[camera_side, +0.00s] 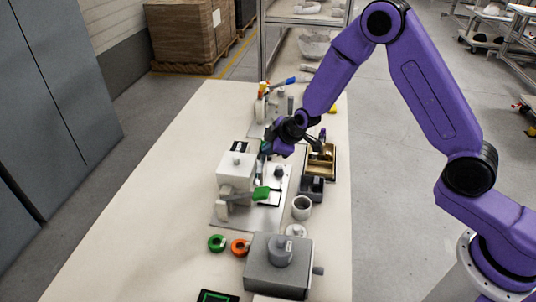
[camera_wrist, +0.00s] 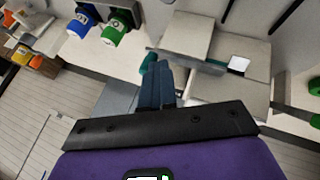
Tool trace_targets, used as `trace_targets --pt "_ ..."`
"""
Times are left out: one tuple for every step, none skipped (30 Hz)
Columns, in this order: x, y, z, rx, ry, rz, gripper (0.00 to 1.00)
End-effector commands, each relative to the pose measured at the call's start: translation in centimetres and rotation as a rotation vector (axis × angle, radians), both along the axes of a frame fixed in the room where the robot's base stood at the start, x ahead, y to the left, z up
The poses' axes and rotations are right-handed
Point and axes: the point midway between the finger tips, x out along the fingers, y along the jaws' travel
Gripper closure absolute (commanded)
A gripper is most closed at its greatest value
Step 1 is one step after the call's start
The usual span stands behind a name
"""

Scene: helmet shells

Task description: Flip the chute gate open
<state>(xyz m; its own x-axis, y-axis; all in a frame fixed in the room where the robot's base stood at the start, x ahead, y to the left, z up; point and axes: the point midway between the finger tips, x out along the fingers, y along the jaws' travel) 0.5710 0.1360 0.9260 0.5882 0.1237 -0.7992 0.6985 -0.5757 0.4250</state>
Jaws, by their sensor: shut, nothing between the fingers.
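A pale box-shaped machine (camera_side: 236,167) stands on a plate on the bench in the side view. A grey lever with a green end (camera_side: 261,193) sticks out low on its right side; I cannot tell for certain that this is the chute gate. My gripper (camera_side: 264,153) is beside the upper right of the machine, above the green end and apart from it. In the wrist view my gripper (camera_wrist: 158,78) has its blue-grey fingers together and empty, with pale box surfaces (camera_wrist: 190,38) just beyond them. Green pieces (camera_wrist: 314,88) show at the right edge.
A grey block with a round knob (camera_side: 280,262), green (camera_side: 217,243) and orange (camera_side: 240,248) rings and a white cup (camera_side: 301,207) are nearer the camera. A wooden tray (camera_side: 320,160) lies to the right. The bench's left side is clear.

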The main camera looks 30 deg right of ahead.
Motion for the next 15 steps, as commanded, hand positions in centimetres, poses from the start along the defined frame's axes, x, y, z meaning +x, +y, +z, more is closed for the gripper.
trace_targets --pt "0.1 -0.3 0.0 0.001 -0.001 -0.007 1.0" --pt "0.1 -0.3 0.0 0.001 -0.001 -0.007 1.0" --pt "0.1 -0.3 0.0 0.001 -0.001 -0.007 1.0" --pt "0.1 -0.3 0.0 0.001 -0.001 -0.007 1.0" --pt "0.1 -0.3 0.0 0.001 -0.001 -0.008 1.0" --pt "0.0 -0.2 0.0 0.001 -0.001 -0.008 1.0" --pt "-0.1 -0.2 0.0 0.001 -0.001 -0.008 1.0" --pt "-0.3 -0.1 0.0 0.001 -0.001 -0.008 1.0" --pt "-0.6 0.1 0.0 0.001 -0.001 -0.007 1.0" --pt "-1.0 0.3 0.0 0.001 0.0 -0.006 1.0" --pt "-1.3 0.6 0.0 0.001 -0.001 -0.004 1.0" --pt "-1.9 0.9 0.0 0.0 0.001 -0.002 1.0" --pt "-2.4 1.2 0.0 0.0 0.001 -0.001 1.0" --pt "-3.0 1.5 0.0 0.0 0.001 0.0 1.0" --pt "-3.7 1.9 0.0 0.0 0.002 0.001 1.0"
